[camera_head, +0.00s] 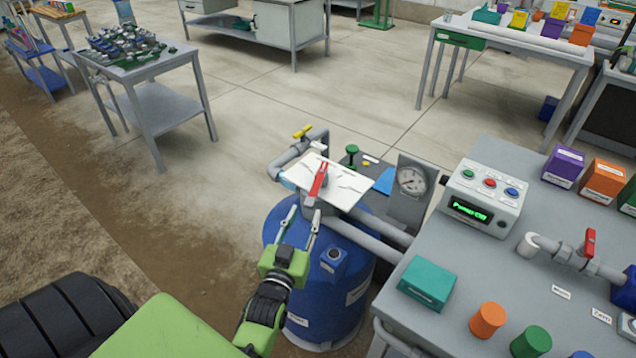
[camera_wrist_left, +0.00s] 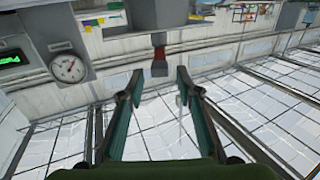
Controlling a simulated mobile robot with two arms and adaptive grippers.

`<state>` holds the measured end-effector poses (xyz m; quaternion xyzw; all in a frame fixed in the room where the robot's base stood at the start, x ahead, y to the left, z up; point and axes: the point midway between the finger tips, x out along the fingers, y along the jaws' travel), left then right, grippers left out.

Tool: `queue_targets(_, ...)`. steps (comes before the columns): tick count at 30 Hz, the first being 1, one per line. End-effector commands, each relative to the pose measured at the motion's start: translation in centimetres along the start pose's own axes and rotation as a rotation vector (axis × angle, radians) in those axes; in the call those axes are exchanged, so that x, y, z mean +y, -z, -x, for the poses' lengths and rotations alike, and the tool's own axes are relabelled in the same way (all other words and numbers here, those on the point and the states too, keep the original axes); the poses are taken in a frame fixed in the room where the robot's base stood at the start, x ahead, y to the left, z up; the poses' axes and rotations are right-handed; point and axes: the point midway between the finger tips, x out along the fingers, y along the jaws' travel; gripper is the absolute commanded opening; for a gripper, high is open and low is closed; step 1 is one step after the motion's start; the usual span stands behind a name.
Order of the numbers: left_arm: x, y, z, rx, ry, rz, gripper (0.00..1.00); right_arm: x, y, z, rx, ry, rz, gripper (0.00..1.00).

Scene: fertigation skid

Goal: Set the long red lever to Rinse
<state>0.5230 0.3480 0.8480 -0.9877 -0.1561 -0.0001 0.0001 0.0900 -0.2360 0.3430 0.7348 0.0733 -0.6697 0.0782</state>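The long red lever (camera_head: 319,180) is on a white label plate (camera_head: 347,187) above the blue tank (camera_head: 345,278). It points up and slightly right in the head view. The plate's lettering is too small to read. My left gripper (camera_head: 304,214) is open just in front of the lever, on the near side. In the left wrist view a dark red end, likely the lever's (camera_wrist_left: 159,68), shows beyond and between the spread fingers of my left gripper (camera_wrist_left: 159,76), with nothing held. My right gripper is not in view.
A pressure gauge (camera_head: 411,181) stands right of the plate. A control box (camera_head: 484,197) reads "Pump Off". A smaller red valve handle (camera_head: 590,243) is on the grey bench (camera_head: 462,247) at right. A yellow-handled valve (camera_head: 302,132) is behind the plate. Floor left of the tank is clear.

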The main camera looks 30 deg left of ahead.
Motion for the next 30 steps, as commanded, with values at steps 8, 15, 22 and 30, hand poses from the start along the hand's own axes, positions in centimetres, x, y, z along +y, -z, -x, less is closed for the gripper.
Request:
queue_targets(8,0.1,0.3,-4.4,0.005,-0.001,0.000,0.32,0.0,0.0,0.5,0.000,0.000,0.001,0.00)
queue_targets(15,0.0,0.2,-9.5,0.002,-0.001,0.000,0.32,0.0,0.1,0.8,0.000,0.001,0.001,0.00)
queue_targets(22,0.1,0.1,-12.7,0.001,-0.001,0.000,0.32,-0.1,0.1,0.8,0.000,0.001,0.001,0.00)
queue_targets(30,0.0,0.0,-13.6,0.000,-0.001,0.000,0.32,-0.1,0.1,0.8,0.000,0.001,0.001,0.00)
